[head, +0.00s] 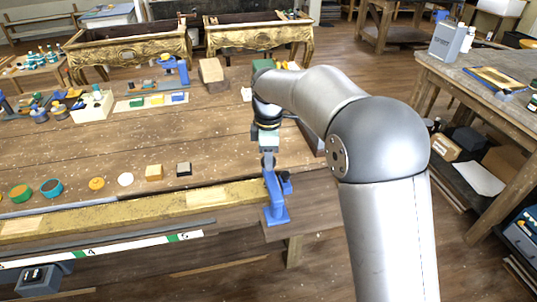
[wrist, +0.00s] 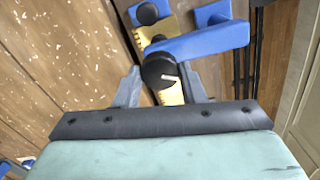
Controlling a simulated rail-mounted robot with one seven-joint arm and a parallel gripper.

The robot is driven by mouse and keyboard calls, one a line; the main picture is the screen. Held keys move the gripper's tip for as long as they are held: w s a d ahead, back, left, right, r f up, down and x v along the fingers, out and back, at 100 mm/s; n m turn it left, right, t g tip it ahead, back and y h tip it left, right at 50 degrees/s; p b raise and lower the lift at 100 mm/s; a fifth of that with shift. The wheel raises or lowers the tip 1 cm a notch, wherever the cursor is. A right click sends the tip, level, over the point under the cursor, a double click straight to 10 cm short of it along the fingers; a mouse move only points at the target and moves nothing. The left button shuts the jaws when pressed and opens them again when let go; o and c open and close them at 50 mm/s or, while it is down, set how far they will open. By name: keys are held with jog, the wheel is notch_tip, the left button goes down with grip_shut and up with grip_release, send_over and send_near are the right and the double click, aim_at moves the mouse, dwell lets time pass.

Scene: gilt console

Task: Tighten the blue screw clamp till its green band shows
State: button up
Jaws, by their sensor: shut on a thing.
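The blue screw clamp (head: 276,203) stands at the right end of the gilt rail (head: 120,209), at the bench's front edge. In the wrist view its blue arm (wrist: 205,40) crosses above my fingers. My gripper (head: 268,152) is above the clamp. In the wrist view my gripper (wrist: 160,82) has a finger on each side of the clamp's black knob (wrist: 159,69), shut on it. A short pale mark shows on the knob. A second black round part (wrist: 147,14) lies farther up. I cannot make out a green band on the clamp; its screw is largely hidden.
Coloured discs and blocks (head: 96,183) line the bench behind the rail. A pale box (head: 92,106) and another blue clamp (head: 175,68) stand farther back. Gilt consoles (head: 130,50) are behind the bench. A side bench (head: 490,75) is at right.

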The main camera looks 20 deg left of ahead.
jog(key=m, duration=0.7)
jog(key=shift+r, duration=0.15)
jog(key=m, duration=0.7)
jog(key=shift+w+a+r+m, duration=0.1)
jog(key=shift+m, duration=0.3)
jog(key=m, duration=0.4)
jog(key=shift+m+p, duration=0.3)
jog(key=shift+m, duration=2)
